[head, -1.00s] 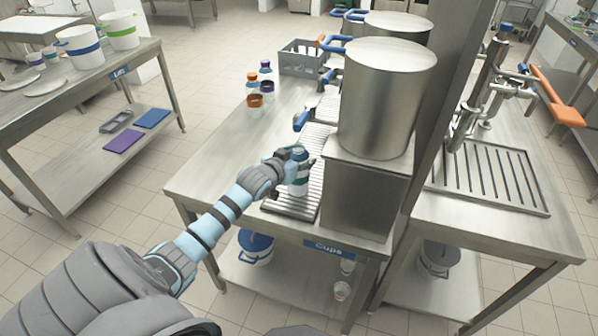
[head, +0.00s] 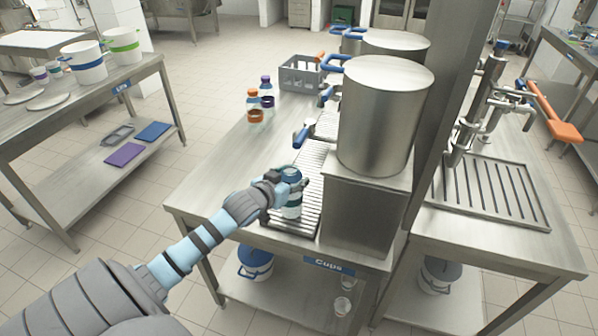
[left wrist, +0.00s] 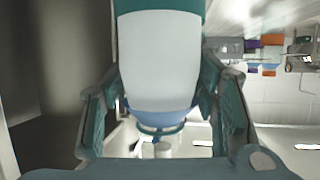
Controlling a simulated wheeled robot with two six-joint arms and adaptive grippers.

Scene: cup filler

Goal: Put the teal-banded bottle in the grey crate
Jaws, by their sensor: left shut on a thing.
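In the left wrist view the bottle (left wrist: 160,60) fills the middle, between the two fingers (left wrist: 160,108). I cannot tell if its base touches the tray. The grey crate (head: 300,76) stands at the far end of the same table. My right gripper is not in view.
The table's left part (head: 215,170) is clear.

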